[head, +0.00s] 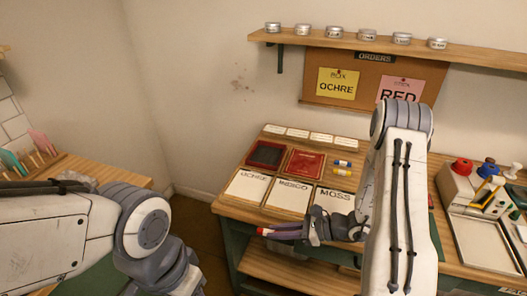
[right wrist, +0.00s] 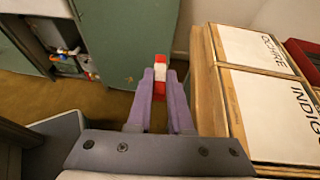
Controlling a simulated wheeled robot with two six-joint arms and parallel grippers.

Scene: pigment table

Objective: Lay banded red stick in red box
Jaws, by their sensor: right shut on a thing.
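My right gripper (head: 278,231) is shut on the banded red stick (head: 264,231), low in front of the table's left front edge. In the right wrist view the stick (right wrist: 160,75) shows red with a white band, between the two purple fingers (right wrist: 160,95). It points away from the camera and is clear of the boxes. An open box with a bright red inside (head: 306,163) and one with a dark inside and red rim (head: 266,154) sit behind the labelled boxes. No readable label marks either as the red box. My left arm shows, but its fingers do not.
Boxes labelled OCHRE (head: 248,186), INDIGO (head: 289,194) and MOSS (head: 335,201) line the table front. Two short banded sticks (head: 343,168) lie beside the red-lined box. A pink RED note (head: 398,92) hangs on the board. Coloured knobs and a tray (head: 482,243) stand right.

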